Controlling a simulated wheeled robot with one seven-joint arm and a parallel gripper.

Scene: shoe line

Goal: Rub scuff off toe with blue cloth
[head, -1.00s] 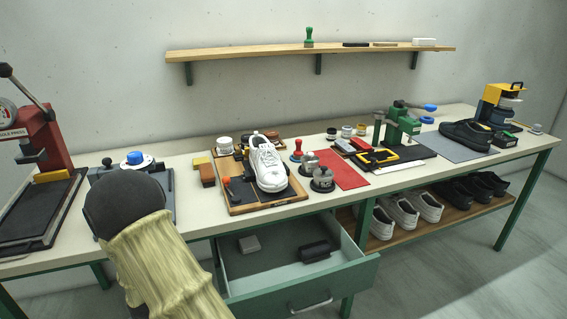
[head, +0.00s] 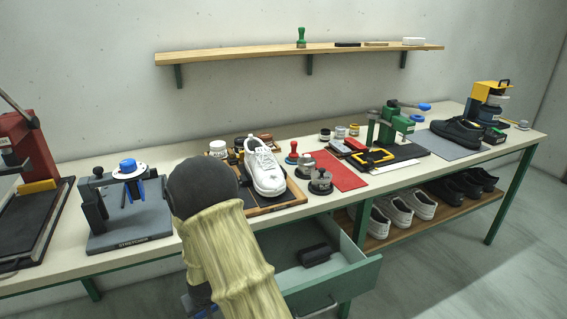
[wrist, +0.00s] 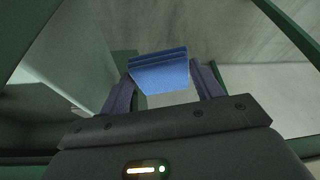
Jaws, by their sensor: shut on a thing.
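A white shoe (head: 264,172) sits on a wooden board (head: 280,204) on the bench, its toe towards the front. A scuff on the toe is too small to make out. My gripper (wrist: 161,82) is shut on a folded blue cloth (wrist: 160,70), which shows between the two fingers in the wrist view. In the head view my arm hides most of the gripper; a little blue shows below it near the bottom edge. The gripper is low in front of the bench, left of the open drawer and apart from the shoe.
The green drawer (head: 362,272) stands open below the shoe, with a black brush (head: 315,254) inside. A grey stretcher (head: 130,225) stands left of the shoe. Metal tins (head: 320,182), a red stamp (head: 292,152) and a red mat (head: 338,172) lie to its right.

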